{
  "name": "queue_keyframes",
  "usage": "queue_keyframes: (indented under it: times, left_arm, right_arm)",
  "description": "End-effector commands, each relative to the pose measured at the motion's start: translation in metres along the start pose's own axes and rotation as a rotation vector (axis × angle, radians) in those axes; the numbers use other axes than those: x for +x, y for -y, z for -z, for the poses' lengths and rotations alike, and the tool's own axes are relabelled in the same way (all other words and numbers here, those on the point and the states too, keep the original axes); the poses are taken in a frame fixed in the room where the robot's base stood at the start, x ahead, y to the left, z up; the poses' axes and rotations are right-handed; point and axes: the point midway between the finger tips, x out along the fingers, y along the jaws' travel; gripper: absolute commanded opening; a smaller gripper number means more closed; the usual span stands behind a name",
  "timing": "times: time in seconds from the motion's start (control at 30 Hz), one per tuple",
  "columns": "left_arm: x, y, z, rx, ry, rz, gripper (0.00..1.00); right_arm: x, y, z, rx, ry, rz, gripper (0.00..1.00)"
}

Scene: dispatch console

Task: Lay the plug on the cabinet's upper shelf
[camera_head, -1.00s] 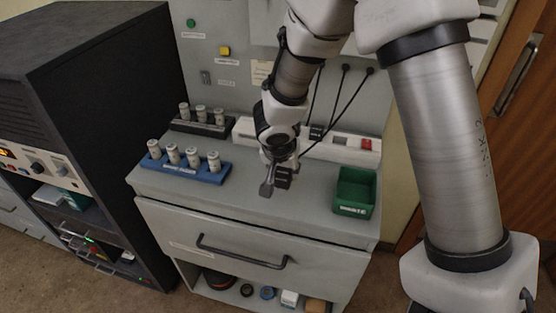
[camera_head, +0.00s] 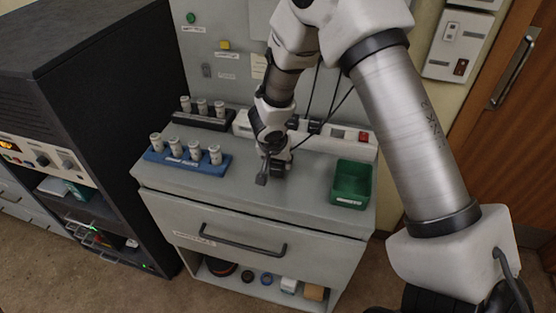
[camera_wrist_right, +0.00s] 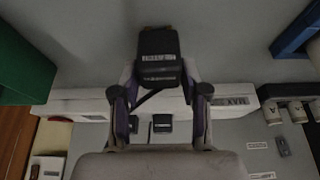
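The plug (camera_wrist_right: 158,52) is a black block with a white label. In the right wrist view it sits between the two fingertips of my right gripper (camera_wrist_right: 160,80), which is shut on it. In the head view my right gripper (camera_head: 270,171) is over the grey console top, between the blue rack and the green bin. A dark cable runs from behind the plug. The dark cabinet (camera_head: 95,75) stands at the left in the head view, with open shelves (camera_head: 52,187) below its control panel; items sit on them. My left gripper is not in view.
A blue rack (camera_head: 188,163) and a black rack (camera_head: 205,121) hold several pale cylinders. A green bin (camera_head: 351,184) stands at the right of the console top. A white socket strip (camera_head: 340,138) runs along the back, with dark cables hanging above. The console drawer (camera_head: 240,238) is shut.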

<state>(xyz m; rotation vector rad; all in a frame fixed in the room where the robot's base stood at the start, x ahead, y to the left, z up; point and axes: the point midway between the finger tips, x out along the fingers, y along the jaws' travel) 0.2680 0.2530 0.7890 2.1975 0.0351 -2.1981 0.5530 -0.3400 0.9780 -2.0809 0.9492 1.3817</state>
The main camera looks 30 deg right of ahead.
Motion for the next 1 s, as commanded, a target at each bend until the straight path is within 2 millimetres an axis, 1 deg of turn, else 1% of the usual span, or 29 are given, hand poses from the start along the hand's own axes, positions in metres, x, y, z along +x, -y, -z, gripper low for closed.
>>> queue_keyframes:
  times: [0.3,0.37,0.43,0.47,0.57,0.7,0.8,0.9,1.0]
  left_arm:
    - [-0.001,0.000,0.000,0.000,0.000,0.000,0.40]
    - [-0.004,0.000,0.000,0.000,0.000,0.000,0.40]
    - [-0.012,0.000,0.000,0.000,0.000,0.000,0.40]
    - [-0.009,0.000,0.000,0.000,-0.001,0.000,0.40]
    - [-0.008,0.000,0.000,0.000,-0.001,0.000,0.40]
    - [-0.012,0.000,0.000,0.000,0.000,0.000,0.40]
    - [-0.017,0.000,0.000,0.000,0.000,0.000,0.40]
    - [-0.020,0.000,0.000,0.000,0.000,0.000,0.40]
    - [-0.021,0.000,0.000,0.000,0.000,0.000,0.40]
  right_arm:
    - [-0.001,0.000,0.000,0.000,0.000,0.000,0.64]
    - [-0.003,0.000,0.001,-0.001,0.000,0.000,0.64]
    - [-0.008,0.000,0.003,-0.001,0.001,0.000,0.64]
    - [-0.010,0.001,0.003,0.000,-0.001,0.001,0.64]
    - [-0.031,0.001,0.003,0.001,-0.003,0.003,0.64]
    - [-0.071,0.001,0.003,0.002,-0.004,0.003,0.64]
    - [-0.096,0.000,0.003,0.001,-0.003,0.002,0.64]
    - [-0.114,0.001,0.003,0.001,-0.002,0.001,0.64]
    - [-0.121,0.000,0.000,-0.004,0.005,0.001,0.64]
